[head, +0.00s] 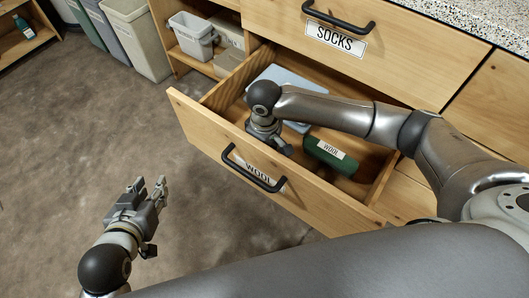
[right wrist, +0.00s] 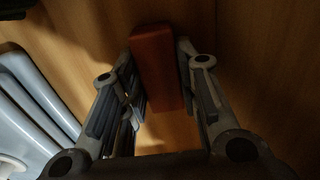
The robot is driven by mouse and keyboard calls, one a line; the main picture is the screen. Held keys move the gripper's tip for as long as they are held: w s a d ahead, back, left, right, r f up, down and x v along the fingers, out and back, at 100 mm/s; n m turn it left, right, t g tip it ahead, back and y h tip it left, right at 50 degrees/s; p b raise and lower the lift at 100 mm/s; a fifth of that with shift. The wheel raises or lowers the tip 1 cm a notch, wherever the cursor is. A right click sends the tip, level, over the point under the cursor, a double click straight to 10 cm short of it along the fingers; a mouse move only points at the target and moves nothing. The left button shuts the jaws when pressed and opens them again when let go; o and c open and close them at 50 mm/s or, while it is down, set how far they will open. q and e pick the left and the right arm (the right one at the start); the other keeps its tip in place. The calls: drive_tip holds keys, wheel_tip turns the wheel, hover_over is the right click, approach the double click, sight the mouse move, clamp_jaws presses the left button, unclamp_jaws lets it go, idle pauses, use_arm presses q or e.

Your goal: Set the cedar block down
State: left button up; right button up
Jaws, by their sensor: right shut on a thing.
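The cedar block (right wrist: 156,65), a reddish-brown bar, is between the fingers of my right gripper (right wrist: 160,85) in the right wrist view, with a finger against each side. The wooden floor of the drawer is behind it. I cannot tell whether the block touches the floor. In the head view my right gripper (head: 272,142) reaches down inside the open drawer labelled WOOL (head: 215,128), and the block is hidden there. My left gripper (head: 148,190) is over the grey floor left of the drawer, its fingers apart and empty.
A green box labelled WOOL (head: 330,157) lies in the drawer, right of my right gripper. A pale blue-grey item (head: 285,77) lies towards the back. A closed SOCKS drawer (head: 370,45) is above. Grey bins (head: 193,35) stand on a shelf behind.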

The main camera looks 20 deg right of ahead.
drive_tip(key=o, duration=1)
drive_tip(key=shift+f, duration=0.1)
